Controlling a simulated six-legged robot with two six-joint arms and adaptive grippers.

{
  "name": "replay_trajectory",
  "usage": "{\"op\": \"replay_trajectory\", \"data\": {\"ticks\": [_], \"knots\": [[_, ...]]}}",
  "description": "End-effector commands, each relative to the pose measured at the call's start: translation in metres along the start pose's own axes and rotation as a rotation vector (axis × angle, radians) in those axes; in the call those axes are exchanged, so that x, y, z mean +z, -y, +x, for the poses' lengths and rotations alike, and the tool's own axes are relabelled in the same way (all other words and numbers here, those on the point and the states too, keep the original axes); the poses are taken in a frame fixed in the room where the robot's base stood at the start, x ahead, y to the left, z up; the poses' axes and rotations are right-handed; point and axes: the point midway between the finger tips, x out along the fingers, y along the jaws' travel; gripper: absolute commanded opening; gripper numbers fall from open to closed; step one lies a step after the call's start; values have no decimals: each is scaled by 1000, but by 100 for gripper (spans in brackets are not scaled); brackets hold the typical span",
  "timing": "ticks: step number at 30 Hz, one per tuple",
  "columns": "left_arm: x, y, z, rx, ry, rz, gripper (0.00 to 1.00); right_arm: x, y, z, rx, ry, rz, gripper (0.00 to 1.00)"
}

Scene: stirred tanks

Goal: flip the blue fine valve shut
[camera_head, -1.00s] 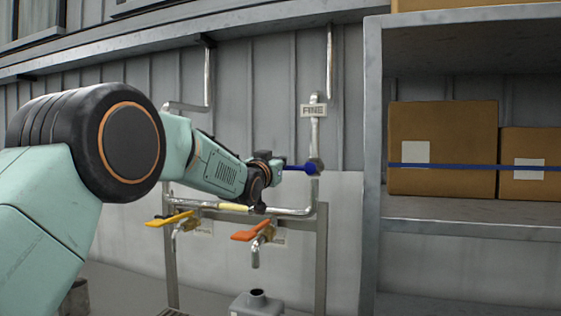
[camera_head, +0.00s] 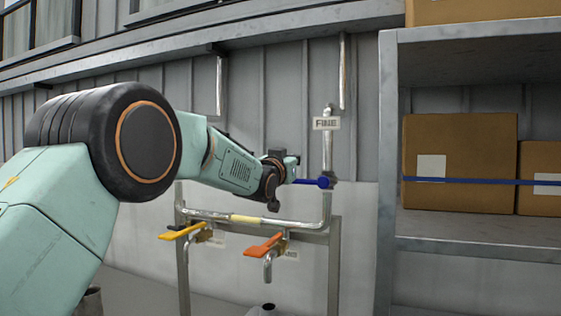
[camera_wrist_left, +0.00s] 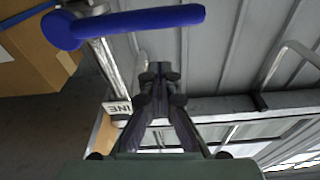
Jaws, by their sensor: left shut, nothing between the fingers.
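The blue fine valve has a blue lever (camera_head: 309,182) and a round blue hub on the vertical pipe below the FINE sign (camera_head: 326,123). The lever lies about level and points left from the hub, across the pipe. My left gripper (camera_head: 290,168) is beside the lever's free end in the head view; my wrist partly hides that end. In the left wrist view the blue lever (camera_wrist_left: 140,20) crosses the top, and my left gripper (camera_wrist_left: 158,72) is shut and empty, with a visible gap to the lever. My right gripper is out of view.
A yellow-handled valve (camera_head: 183,231) and an orange-handled valve (camera_head: 264,246) sit lower on the pipe frame. A metal shelf (camera_head: 388,150) with cardboard boxes (camera_head: 459,150) stands close to the right.

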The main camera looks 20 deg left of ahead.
Motion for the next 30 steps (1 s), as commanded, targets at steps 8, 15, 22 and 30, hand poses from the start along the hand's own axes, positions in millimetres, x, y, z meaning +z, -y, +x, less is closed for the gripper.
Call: {"op": "replay_trajectory", "data": {"ticks": [8, 15, 22, 30], "knots": [[2, -1, -40, 0, -1, 0, 0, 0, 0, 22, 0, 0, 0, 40], [3, -2, -75, -1, -1, -1, 0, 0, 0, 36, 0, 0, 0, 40], [1, -1, -97, -1, -2, -1, 0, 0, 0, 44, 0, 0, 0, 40], [1, -1, -101, 0, -1, 0, 0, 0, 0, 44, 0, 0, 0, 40]]}}
